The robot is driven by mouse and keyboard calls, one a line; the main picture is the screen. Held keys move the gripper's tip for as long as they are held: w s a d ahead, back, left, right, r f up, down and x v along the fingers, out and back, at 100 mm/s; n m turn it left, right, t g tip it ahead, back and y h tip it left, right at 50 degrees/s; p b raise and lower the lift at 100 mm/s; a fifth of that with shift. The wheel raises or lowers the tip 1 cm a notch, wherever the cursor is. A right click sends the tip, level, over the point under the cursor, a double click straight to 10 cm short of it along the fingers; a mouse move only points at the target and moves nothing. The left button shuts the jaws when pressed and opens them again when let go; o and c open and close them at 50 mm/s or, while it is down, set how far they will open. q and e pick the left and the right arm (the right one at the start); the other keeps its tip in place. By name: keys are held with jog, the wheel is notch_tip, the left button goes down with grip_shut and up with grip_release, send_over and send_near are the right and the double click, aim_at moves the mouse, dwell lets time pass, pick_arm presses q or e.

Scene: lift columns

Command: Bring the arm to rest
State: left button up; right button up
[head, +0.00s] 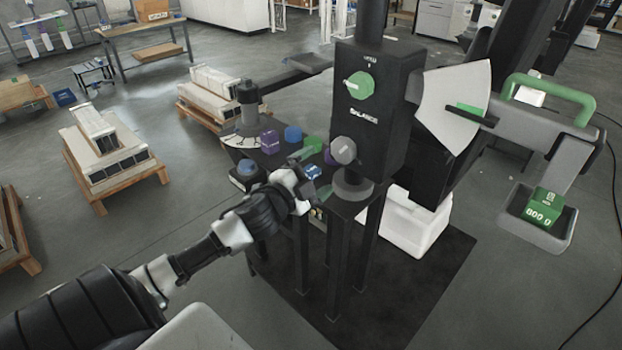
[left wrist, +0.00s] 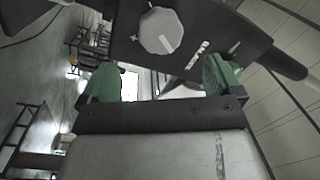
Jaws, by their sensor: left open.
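My left arm comes in from the lower left of the head view. Its left gripper (head: 317,173) is open beside the black box labelled BALANCE (head: 365,140), near the grey round knob (head: 343,150) low on the box. In the left wrist view the two green fingertips of the left gripper (left wrist: 162,82) stand wide apart with nothing held between them. A pale round knob (left wrist: 160,31) on a dark box (left wrist: 205,35) shows beyond them. Whether a fingertip touches the box or anything on the stand, I cannot tell. My right gripper is not in view.
A dark stand under the gripper holds a purple block (head: 270,143), a blue piece (head: 293,134) and other small blocks. Right of the box are a white dial (head: 455,105) and a grey pan (head: 537,226) holding a green weight (head: 540,206).

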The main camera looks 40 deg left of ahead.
pick_arm(q)
jog(key=shift+s, duration=0.7)
jog(key=s+a+f+n+g+y, duration=0.1)
jog(key=a+f+n+g, duration=0.1)
jog(key=f, duration=0.8)
jog(key=s+a+f+n+g+y, duration=0.1)
jog(key=a+f+n+g+y, duration=0.15)
jog(key=f, duration=0.85)
jog(key=s+d+f+n+g, duration=0.15)
jog(key=s+f, duration=0.25)
jog(key=f, duration=0.4)
jog(key=s+d+f+n+g, duration=0.1)
jog(key=s+f+g, duration=0.3)
jog(key=f, duration=0.5)
jog(key=s+d+f+n+g+h, duration=0.1)
jog(key=s+d+f+g, duration=0.15)
jog(key=s+f, duration=0.4)
jog(key=s+d+f+n+g, duration=0.1)
jog(key=s+d+f, duration=0.2)
jog(key=s+f, duration=0.35)
jog(key=s+d+f+g, duration=0.2)
jog(key=s+d+f, duration=0.2)
jog(key=s, duration=0.6)
jog(key=s+d+f+n+g+h, duration=0.1)
jog(key=s+d+f+g, duration=0.1)
jog(key=s+d+f, duration=0.2)
jog(key=s+d, duration=0.3)
jog(key=s, duration=0.2)
jog(key=shift+s+n, duration=0.3)
jog(key=shift+s, duration=0.1)
